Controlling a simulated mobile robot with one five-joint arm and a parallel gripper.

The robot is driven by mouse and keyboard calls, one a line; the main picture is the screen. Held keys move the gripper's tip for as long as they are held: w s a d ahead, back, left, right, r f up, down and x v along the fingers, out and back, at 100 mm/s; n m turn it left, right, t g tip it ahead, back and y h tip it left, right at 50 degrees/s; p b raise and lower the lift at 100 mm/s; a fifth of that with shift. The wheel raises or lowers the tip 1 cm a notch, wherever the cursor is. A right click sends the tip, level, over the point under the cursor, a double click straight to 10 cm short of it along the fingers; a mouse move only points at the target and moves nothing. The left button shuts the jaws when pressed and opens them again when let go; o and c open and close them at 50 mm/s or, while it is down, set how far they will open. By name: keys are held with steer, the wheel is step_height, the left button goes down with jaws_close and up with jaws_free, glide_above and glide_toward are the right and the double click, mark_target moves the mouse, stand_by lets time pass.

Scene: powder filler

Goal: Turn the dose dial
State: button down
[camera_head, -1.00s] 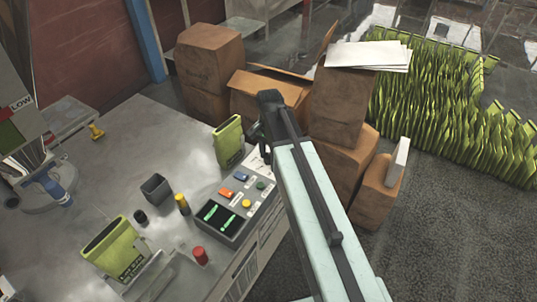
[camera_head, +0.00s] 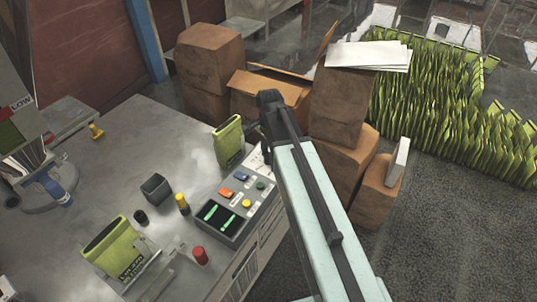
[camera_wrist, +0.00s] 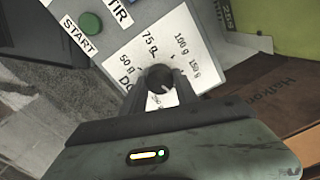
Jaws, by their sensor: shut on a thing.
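The dose dial (camera_wrist: 158,77) is a small dark round knob on a white label plate (camera_wrist: 130,50) marked 50 g, 75 g, 100 g and 150 g. A pale mark shows on the knob. My gripper (camera_wrist: 161,82) has a finger on each side of the knob and is shut on it in the wrist view. In the head view my arm reaches over the right end of the control panel (camera_head: 232,223) and hides the dial.
A green START button (camera_wrist: 90,23) is beside the dial plate. A green pouch (camera_head: 229,143) stands close behind the panel, left of my arm. Cardboard boxes (camera_head: 335,105) stand behind and right. A small dark box (camera_head: 155,189) and yellow-topped cylinder (camera_head: 182,204) are on the table.

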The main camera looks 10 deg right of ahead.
steer(key=c, duration=0.9)
jaws_free()
steer(key=shift+c, duration=0.2)
steer(key=shift+r, duration=0.1)
step_height(320, 180, up, 8)
steer(key=p, duration=0.8)
steer(key=shift+f, duration=0.2)
